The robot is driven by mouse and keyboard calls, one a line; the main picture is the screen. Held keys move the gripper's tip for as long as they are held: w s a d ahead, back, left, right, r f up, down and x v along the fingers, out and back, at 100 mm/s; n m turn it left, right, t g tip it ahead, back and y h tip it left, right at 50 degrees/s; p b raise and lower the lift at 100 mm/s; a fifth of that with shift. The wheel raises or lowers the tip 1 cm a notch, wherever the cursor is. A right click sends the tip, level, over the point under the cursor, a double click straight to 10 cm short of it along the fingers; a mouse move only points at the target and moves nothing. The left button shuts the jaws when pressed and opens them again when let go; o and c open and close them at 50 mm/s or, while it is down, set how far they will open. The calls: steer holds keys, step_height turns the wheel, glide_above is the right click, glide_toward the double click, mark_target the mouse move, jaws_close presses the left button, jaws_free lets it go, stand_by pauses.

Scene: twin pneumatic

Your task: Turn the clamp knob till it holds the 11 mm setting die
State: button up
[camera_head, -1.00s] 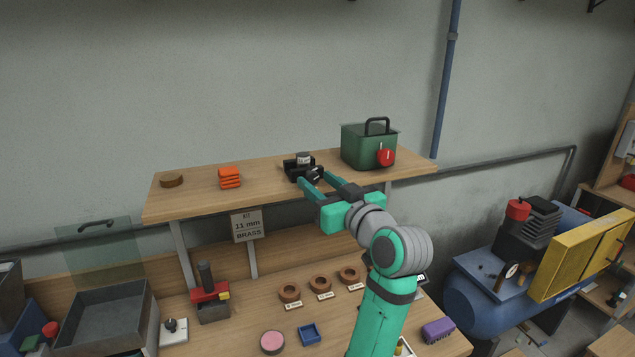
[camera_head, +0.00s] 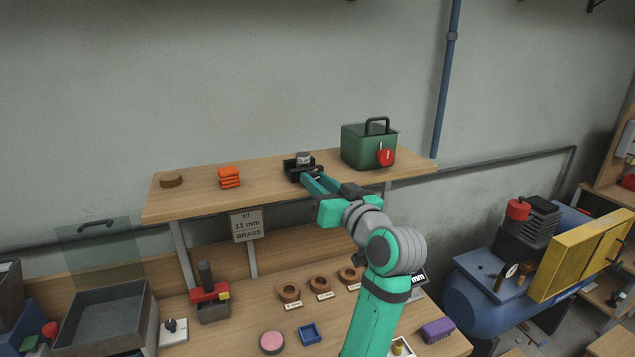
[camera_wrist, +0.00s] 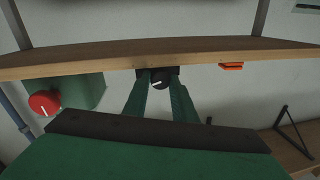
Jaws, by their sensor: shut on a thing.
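The black clamp (camera_head: 291,170) sits on the upper wooden shelf, with the grey cylindrical setting die (camera_head: 303,158) upright in it. The clamp knob (camera_wrist: 160,78) is dark and round with a white pointer line, seen between my fingertips in the wrist view. My gripper (camera_head: 311,181) reaches the front of the clamp and is shut on the knob. In the head view my fingers hide the knob. The die does not show clearly in the wrist view, and how tightly the clamp grips it cannot be told.
A green box (camera_head: 368,147) with a red knob (camera_head: 385,157) stands right of the clamp. Orange blocks (camera_head: 229,177) and a brown disc (camera_head: 171,181) lie to the left. A sign reading "11 mm BRASS" (camera_head: 247,225) hangs below the shelf. Brown rings (camera_head: 319,283) lie on the bench.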

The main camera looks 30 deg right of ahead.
steer(key=shift+a+m, duration=0.1)
steer(key=shift+m, duration=0.4)
steer(key=o, duration=1)
steer(key=s, duration=0.7)
steer(key=s+a, duration=0.1)
steer(key=s, duration=0.2)
steer(key=shift+s+f, duration=0.2)
steer(key=shift+s, duration=0.2)
